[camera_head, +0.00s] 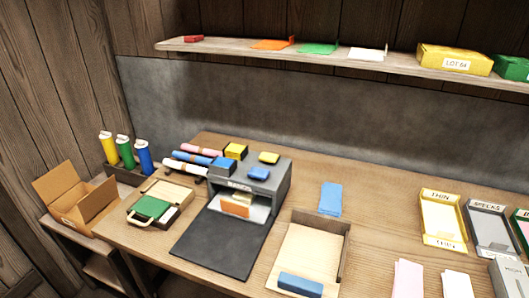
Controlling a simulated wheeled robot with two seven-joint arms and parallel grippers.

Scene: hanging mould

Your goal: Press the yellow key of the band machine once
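The band machine (281,184) is a dark grey box on the wooden table, left of centre, with a lettered label on its front. On its top are a yellow block (236,151), a blue block (222,167), a flatter yellow piece (269,157) and a flatter blue piece (258,173). I cannot tell for sure which yellow piece is the key. An orange-and-white item (237,206) lies in the machine's front opening. Neither of my grippers is in view.
A dark mat (215,250) lies before the machine. Rolls (196,151) lie at its left. An open tray (305,250) with a blue block stands to its right. A blue cloth (330,198) lies behind the tray. A shelf (340,62) runs above the table. Labelled trays (442,218) stand right.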

